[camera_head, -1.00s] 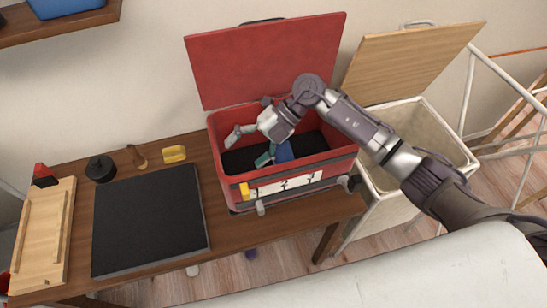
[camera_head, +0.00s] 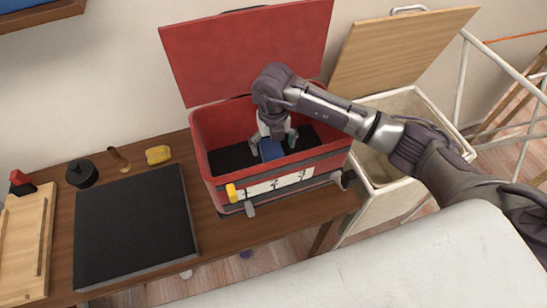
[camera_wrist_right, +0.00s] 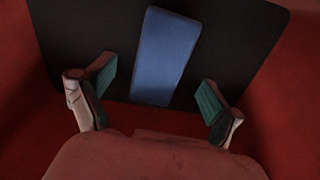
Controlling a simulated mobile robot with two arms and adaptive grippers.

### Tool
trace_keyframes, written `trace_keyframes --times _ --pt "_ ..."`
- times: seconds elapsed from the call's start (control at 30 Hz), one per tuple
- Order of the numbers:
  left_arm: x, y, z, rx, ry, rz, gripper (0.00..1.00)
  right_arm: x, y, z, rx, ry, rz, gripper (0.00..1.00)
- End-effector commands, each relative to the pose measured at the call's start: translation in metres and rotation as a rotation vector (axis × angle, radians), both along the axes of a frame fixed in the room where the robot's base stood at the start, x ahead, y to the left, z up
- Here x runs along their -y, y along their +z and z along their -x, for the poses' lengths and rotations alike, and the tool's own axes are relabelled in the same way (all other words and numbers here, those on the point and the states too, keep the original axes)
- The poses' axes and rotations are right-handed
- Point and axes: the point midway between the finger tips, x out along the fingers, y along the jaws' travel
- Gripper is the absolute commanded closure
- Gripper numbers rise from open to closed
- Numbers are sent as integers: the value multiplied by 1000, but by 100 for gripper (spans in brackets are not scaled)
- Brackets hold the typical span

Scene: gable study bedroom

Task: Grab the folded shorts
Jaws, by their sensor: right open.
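The folded shorts (camera_wrist_right: 165,55) are a blue, flat, oblong bundle on the dark floor of the red box; they also show in the head view (camera_head: 271,149). My right gripper (camera_head: 272,140) points down inside the red box (camera_head: 220,185), whose lid stands open. In the right wrist view its fingers (camera_wrist_right: 158,95) are spread apart, one on each side of the near end of the shorts, with gaps between. It holds nothing. My left gripper is not in view.
The red box stands on a wooden table (camera_head: 215,238) beside a black flat board (camera_head: 135,225). A yellow block (camera_head: 158,155), a black round object (camera_head: 81,173) and a wooden tray (camera_head: 20,240) lie to the left. An open hamper (camera_head: 400,120) stands to the right.

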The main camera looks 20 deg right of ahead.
Motion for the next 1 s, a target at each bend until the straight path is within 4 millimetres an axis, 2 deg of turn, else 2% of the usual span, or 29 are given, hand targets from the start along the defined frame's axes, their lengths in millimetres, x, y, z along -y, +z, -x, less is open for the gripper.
trace_keyframes --times 0.2,0.33,0.63,1.0 --pt "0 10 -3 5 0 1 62 0 -30 4 -6 -1 1 8" --pt "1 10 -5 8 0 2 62 0 -46 3 -3 0 0 8" --pt "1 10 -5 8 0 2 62 0 -51 2 -1 0 0 10" --pt "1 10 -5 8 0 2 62 0 -50 2 -1 0 0 72"
